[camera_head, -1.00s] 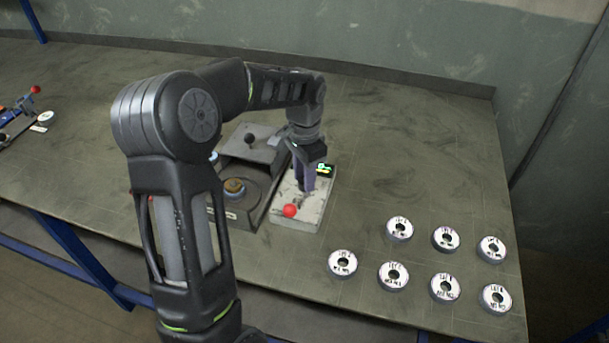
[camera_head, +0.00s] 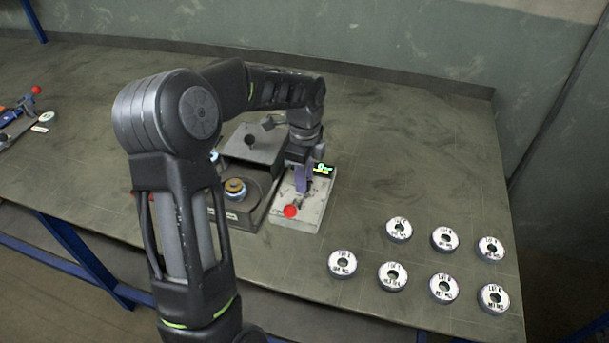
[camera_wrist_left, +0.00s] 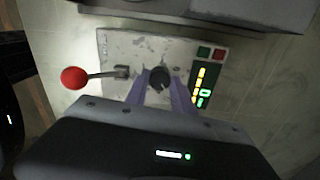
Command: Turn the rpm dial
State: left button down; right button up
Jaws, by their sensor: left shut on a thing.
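The rpm dial (camera_wrist_left: 159,79) is a dark round knob on a pale control box (camera_head: 309,213), which also shows in the left wrist view (camera_wrist_left: 118,46). My left gripper (camera_head: 302,186) reaches down over the box, and its purple fingers are shut on the dial in the left wrist view (camera_wrist_left: 160,90). In the head view the fingers and wrist hide the dial. A lever with a red ball (camera_head: 290,211) is at the box's near end. A lit display (camera_wrist_left: 203,88) with yellow and green marks sits beside the dial. My right gripper is not in view.
A dark grey machine (camera_head: 262,145) with a black knob and a round brass-coloured part (camera_head: 235,188) stands left of the box. Several white-faced discs (camera_head: 398,229) lie in two rows at the right. Another red-balled device (camera_head: 20,118) is at far left. The back right of the bench is clear.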

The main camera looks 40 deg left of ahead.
pick_arm(q)
jog(key=m, duration=0.4)
jog(key=shift+r+m+p, duration=0.1)
jog(key=shift+m+p, duration=0.2)
jog(key=shift+p, duration=0.1)
jog(key=shift+m, duration=1.6)
jog(key=shift+p, duration=0.3)
jog(key=c, duration=1.1)
grip_release()
notch_tip(320, 180, up, 8)
jog(key=shift+f+b, duration=0.2)
jog(key=shift+b, duration=0.4)
